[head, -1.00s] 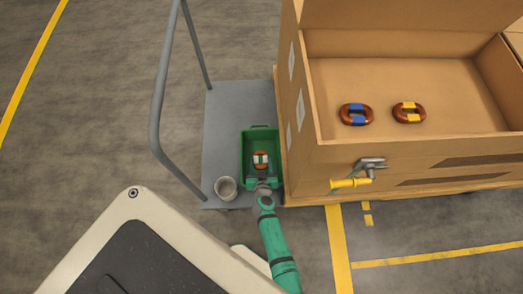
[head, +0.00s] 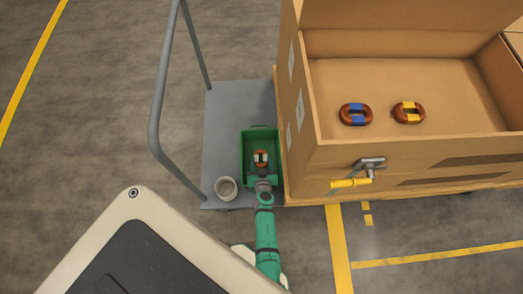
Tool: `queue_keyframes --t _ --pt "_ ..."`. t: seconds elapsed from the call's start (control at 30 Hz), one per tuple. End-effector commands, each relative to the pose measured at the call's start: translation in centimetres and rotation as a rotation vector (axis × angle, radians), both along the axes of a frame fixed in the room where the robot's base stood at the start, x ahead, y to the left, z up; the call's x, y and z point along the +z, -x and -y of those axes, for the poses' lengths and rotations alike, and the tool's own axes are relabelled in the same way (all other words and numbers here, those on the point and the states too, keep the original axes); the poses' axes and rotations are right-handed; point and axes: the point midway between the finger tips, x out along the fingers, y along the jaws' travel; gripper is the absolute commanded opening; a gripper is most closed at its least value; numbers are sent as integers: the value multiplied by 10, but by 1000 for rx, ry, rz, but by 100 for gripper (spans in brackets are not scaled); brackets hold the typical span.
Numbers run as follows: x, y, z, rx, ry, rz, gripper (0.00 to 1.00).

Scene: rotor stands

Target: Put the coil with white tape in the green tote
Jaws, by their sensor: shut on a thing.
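The coil with white tape (head: 261,156) is copper-coloured, with white tape bands and a dark green middle. It shows inside the green tote (head: 246,144), within its walls; I cannot tell whether it touches the floor. My gripper (head: 262,169) reaches over the tote's near side and is shut on the near end of the coil, hiding that part. The fingertips are small and partly hidden by the wrist.
The tote stands on a grey cart (head: 224,115) with a tubular handle (head: 163,80), beside a grey cup (head: 226,188). Right of it, a large cardboard box (head: 420,85) holds a blue-taped coil (head: 355,114) and a yellow-taped coil (head: 408,112). A yellow-handled tool (head: 352,183) is at the box's front.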

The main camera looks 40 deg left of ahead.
Motion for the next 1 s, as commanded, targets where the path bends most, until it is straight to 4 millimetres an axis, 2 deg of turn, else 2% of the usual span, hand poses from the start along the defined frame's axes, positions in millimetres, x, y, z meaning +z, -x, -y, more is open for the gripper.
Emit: queue_keyframes --t 0.33,0.6,1.0 --pt "-2 -7 -1 -4 -3 7 18" --pt "-13 -5 -1 -2 -3 2 18" --pt "-18 -5 -2 2 -3 6 18"
